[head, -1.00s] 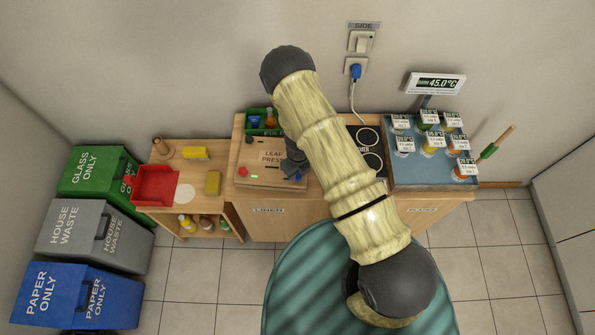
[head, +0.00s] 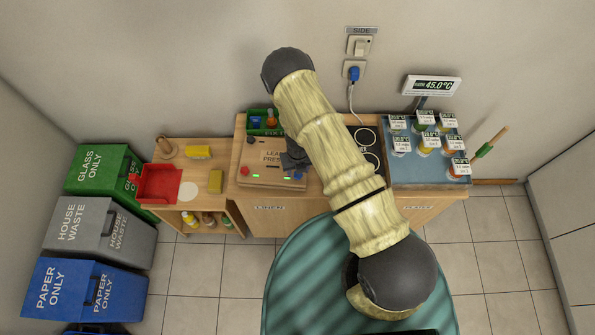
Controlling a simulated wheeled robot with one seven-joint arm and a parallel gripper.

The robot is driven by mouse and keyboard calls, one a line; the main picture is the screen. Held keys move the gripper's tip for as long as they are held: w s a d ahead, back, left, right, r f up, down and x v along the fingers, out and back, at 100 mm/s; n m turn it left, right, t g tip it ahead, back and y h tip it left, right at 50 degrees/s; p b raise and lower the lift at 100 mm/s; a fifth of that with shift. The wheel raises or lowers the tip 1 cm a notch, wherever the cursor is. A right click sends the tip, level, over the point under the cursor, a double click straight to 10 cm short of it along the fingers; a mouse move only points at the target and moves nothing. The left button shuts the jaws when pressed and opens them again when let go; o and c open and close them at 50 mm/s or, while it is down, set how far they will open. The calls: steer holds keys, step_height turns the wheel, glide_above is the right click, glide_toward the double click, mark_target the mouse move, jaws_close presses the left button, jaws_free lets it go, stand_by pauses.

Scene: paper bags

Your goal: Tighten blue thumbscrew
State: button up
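The leaf press (head: 262,156) is a flat wooden box on the counter, left of my arm. The blue thumbscrew (head: 299,173) is at its front right corner. A red thumbscrew (head: 244,171) is at its front left corner. A small green light glows near each of them. My gripper (head: 294,160) is dark and hangs over the right side of the press, just behind the blue thumbscrew. It appears apart from the thumbscrew. Its fingers are too small and dark to tell open from shut, and my arm hides part of the press's right side.
A green tray (head: 252,131) with small items stands behind the press. Round black plates (head: 369,161) and a blue tray (head: 429,174) of labelled jars are to the right. A lower table with a red bin (head: 159,186) and several waste bins are left.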

mark_target(300, 175)
steer(key=shift+r+p, duration=0.7)
steer(key=shift+r, duration=1.25)
steer(key=shift+r, duration=0.15)
step_height(300, 175, up, 17)
steer(key=b, duration=0.3)
steer(key=s+d+r+n+t+b, duration=0.1)
steer(key=s+d+n+b, duration=0.5)
steer(key=n, duration=1)
steer(key=s+d+r+n+t+b, duration=0.1)
steer(key=s+d+r+n+b, duration=0.3)
steer(key=n, duration=1.3)
steer(key=s+d+b, duration=0.2)
steer(key=d+b, duration=0.1)
steer(key=b, duration=0.1)
steer(key=shift+s+d+t, duration=0.25)
steer(key=shift+d+t, duration=0.05)
